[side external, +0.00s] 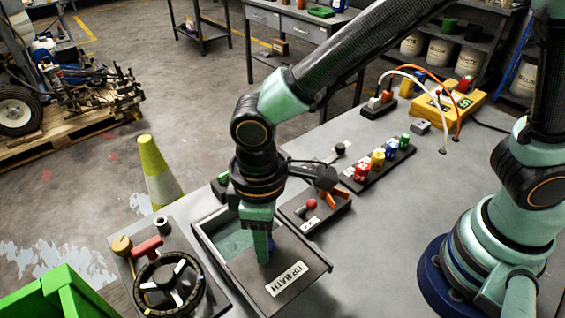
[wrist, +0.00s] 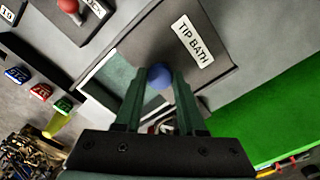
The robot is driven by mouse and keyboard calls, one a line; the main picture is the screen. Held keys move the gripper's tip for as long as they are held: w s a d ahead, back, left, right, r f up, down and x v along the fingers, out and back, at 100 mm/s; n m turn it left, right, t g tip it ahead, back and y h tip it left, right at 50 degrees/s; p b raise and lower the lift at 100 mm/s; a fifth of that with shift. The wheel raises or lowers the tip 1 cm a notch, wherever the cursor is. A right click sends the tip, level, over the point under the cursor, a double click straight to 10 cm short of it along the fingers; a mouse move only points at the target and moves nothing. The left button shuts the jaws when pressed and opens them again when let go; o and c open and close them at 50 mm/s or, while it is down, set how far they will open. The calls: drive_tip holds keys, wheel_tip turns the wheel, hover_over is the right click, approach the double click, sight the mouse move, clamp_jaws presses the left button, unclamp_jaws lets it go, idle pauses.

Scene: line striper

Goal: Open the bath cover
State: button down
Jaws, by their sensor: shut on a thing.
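The bath cover (side external: 298,262) is a dark flat lid labelled "TIP BATH" on a box on the bench. It lies over the near right part of the bath (side external: 208,248), and the far left part is uncovered, showing a green inside. The cover also shows in the wrist view (wrist: 160,38). Its blue round knob (wrist: 159,76) sits between my fingertips. My gripper (side external: 268,250) points down at the cover and is shut on the knob; in the wrist view the fingers (wrist: 158,84) reach either side of it. The fingers hide most of the knob in the side view.
A black handwheel (side external: 170,284) and a red-handled part (side external: 146,247) stand left of the bath. A red-knobbed lever unit (side external: 312,205) is just behind right. A rack of coloured blocks (side external: 377,162) lies farther back. Bare bench lies to the right.

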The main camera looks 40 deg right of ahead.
drive_tip(key=shift+w+r, duration=0.1)
drive_tip(key=c, duration=0.5)
unclamp_jaws()
wheel_tip(320, 180, up, 12)
drive_tip(key=w+d+r+m+t, duration=0.1)
drive_tip(key=d+m, duration=0.3)
drive_tip(key=d, duration=0.9)
drive_tip(key=w+d+r+m+t, duration=0.1)
drive_tip(key=d+m+t, duration=0.3)
drive_tip(key=d, duration=1)
drive_tip(key=shift+w+r+m+t, duration=0.2)
drive_tip(key=shift+w+m+t, duration=0.1)
drive_tip(key=shift+w+m, duration=0.25)
